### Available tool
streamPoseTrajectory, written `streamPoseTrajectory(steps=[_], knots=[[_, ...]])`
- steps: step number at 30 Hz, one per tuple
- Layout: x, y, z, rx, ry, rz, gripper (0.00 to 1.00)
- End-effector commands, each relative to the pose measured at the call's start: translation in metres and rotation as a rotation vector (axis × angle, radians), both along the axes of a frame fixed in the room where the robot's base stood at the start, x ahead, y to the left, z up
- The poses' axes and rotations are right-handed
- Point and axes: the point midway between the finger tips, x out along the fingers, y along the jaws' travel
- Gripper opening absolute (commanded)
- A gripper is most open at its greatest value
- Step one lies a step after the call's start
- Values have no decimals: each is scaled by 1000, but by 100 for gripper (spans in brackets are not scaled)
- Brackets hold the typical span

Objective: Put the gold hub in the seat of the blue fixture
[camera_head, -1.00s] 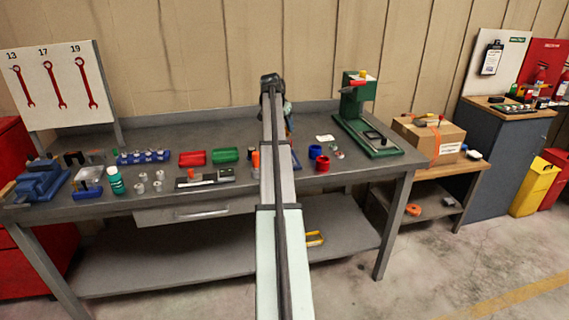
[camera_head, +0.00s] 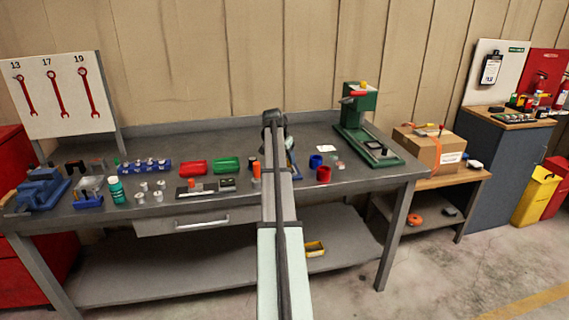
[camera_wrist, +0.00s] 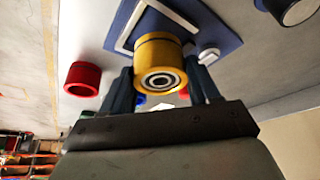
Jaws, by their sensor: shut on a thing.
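The gold hub (camera_wrist: 160,62) is a short yellow cylinder with a bearing-like bore facing the wrist camera. My gripper (camera_wrist: 163,82) is shut on it, with a dark finger on each side. The blue fixture (camera_wrist: 212,24) is a flat blue plate with a white outline, behind the hub in the wrist view. The hub overlaps the plate's outlined area there, so I cannot tell whether they touch. The seat itself is not clearly visible. In the head view my arm hides the gripper and hub, and only a sliver of blue (camera_head: 292,168) shows beside it.
A red ring-shaped part (camera_wrist: 83,79) lies left of my gripper in the wrist view. In the head view, a red cup (camera_head: 323,175) and a blue cup (camera_head: 315,161) stand right of my arm. The green press (camera_head: 361,120) stands farther right. Red and green trays (camera_head: 226,164) lie left.

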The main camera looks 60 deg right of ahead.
Motion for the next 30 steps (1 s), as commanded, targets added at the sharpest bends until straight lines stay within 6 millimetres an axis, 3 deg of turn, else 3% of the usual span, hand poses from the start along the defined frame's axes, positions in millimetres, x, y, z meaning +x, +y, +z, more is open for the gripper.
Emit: streamPoseTrajectory(steps=[6,18,19,27,30], knots=[[0,0,-25,0,1,0,17],[0,0,-29,0,0,0,17],[0,0,-30,1,1,0,62],[0,0,-29,1,1,0,86],[0,0,-29,1,1,0,86]])
